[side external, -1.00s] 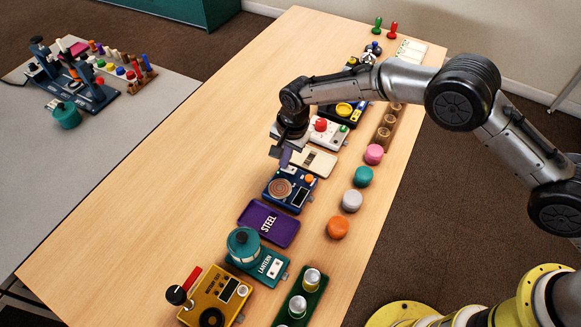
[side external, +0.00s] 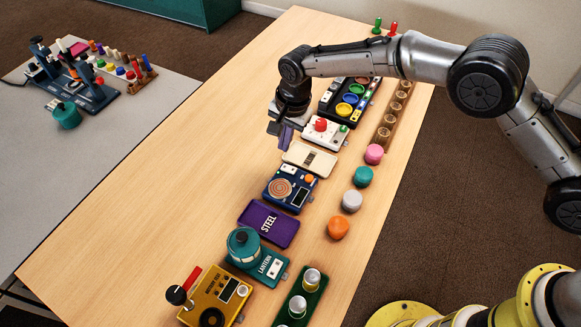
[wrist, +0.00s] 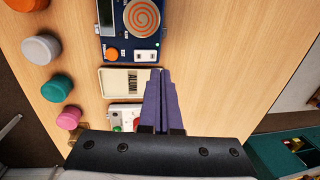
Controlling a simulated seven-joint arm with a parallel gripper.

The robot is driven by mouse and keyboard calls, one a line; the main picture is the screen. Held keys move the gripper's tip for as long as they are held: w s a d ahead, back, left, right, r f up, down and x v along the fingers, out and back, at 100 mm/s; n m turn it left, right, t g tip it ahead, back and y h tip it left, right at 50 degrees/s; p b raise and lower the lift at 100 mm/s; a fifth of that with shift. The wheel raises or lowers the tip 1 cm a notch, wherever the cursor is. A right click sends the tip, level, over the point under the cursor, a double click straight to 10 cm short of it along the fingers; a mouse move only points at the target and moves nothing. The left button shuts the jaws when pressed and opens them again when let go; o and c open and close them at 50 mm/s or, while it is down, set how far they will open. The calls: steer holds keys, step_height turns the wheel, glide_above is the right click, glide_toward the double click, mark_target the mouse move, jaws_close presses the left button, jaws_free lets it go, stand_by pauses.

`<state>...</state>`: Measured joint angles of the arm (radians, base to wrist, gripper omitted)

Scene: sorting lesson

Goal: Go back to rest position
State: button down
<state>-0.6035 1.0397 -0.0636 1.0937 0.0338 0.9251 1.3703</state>
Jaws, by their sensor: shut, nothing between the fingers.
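My gripper (side external: 282,137) hangs above the table, over its bare wood just left of the cream slotted box in the side view. Its purple fingers are together and empty. In the wrist view the shut fingers (wrist: 160,100) point up the picture and overlap the edge of the cream box (wrist: 128,82). The same cream box (side external: 310,159) shows in the side view between a white box with a red button (side external: 325,133) and a blue box with a copper spiral (side external: 290,188).
A purple STEEL tray (side external: 268,224), teal lantern box (side external: 258,262) and yellow box (side external: 215,299) continue the row. Pink (side external: 374,154), teal (side external: 363,177), grey (side external: 352,200) and orange (side external: 338,228) round pieces stand right. The table's left half (side external: 150,200) is clear.

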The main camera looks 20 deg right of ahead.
steer(key=shift+r, duration=0.15)
stand_by(0.4)
steer(key=w+d+r+m+t, duration=0.1)
steer(key=w+d+r, duration=0.1)
steer(key=d+r, duration=0.5)
steer(key=w+d+r+m+t, duration=0.1)
steer(key=w+d+r, duration=0.1)
steer(key=r, duration=0.9)
steer(key=s+d+r+t, duration=0.3)
steer(key=s+d+r, duration=0.6)
steer(key=d+r, duration=0.55)
steer(key=s+d+r+n, duration=0.1)
steer(key=s+d+n, duration=0.1)
steer(key=s+d, duration=0.45)
steer(key=s+d+r+n, duration=0.1)
steer(key=s+d, duration=0.2)
steer(key=s, duration=0.7)
steer(key=s+d+f+n+h, duration=0.1)
steer(key=s+d+f+n, duration=0.2)
steer(key=s+f+n, duration=0.5)
steer(key=s+f, duration=0.3)
steer(key=s, duration=0.2)
steer(key=shift+s+f+g, duration=0.3)
steer(key=shift+f, duration=0.1)
